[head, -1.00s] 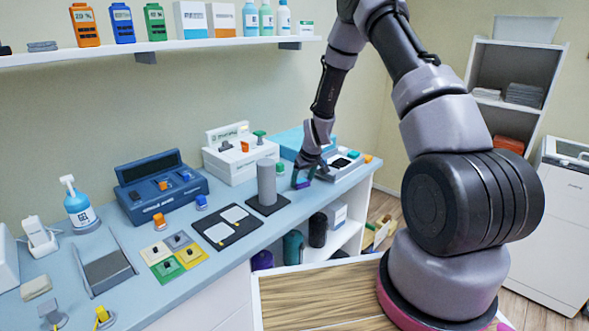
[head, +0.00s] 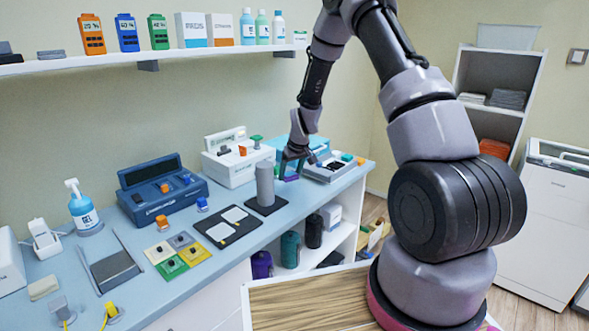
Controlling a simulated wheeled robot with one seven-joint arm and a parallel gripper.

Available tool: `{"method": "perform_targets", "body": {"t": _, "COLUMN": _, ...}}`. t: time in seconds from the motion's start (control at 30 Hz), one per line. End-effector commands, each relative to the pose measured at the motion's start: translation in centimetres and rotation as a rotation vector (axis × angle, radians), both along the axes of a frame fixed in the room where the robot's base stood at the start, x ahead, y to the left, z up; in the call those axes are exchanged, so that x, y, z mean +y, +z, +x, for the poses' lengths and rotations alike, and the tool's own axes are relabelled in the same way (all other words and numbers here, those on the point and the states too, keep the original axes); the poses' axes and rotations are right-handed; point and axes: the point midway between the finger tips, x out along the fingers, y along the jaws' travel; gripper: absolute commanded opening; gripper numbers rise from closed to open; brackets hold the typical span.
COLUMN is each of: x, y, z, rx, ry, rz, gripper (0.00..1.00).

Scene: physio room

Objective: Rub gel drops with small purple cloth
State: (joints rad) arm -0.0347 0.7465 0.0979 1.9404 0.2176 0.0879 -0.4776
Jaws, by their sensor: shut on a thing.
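My gripper (head: 292,171) is at the far right part of the counter, behind and right of the grey cylinder, pointing down. It is shut on a small purple cloth (head: 291,178), of which only a thin strip shows low at the fingertips, close to the counter top. Whether the cloth touches the counter is hard to tell. I cannot make out gel drops at this size. A blue and white gel pump bottle (head: 84,211) stands at the left of the counter.
A grey cylinder on a black base (head: 265,184) stands just left of my gripper. A white box unit (head: 235,163) is behind it, and a grey tray with small items (head: 329,169) is to the right. A blue device (head: 160,189) and coloured squares (head: 178,253) lie further left.

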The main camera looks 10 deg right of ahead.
Motion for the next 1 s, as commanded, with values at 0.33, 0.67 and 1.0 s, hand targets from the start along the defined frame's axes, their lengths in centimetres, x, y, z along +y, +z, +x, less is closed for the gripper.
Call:
{"method": "perform_targets", "body": {"t": 0.33, "x": -0.2, "y": 2.6, "z": 0.3, "rx": -0.001, "ry": -0.002, "rz": 0.000, "gripper": 0.13}}
{"method": "perform_targets", "body": {"t": 0.67, "x": -0.2, "y": 2.7, "z": 0.3, "rx": -0.001, "ry": -0.003, "rz": 0.001, "gripper": 0.13}}
{"method": "perform_targets", "body": {"t": 1.0, "x": -1.4, "y": 2.7, "z": 0.2, "rx": 0.000, "ry": -0.022, "rz": -0.001, "gripper": 0.13}}
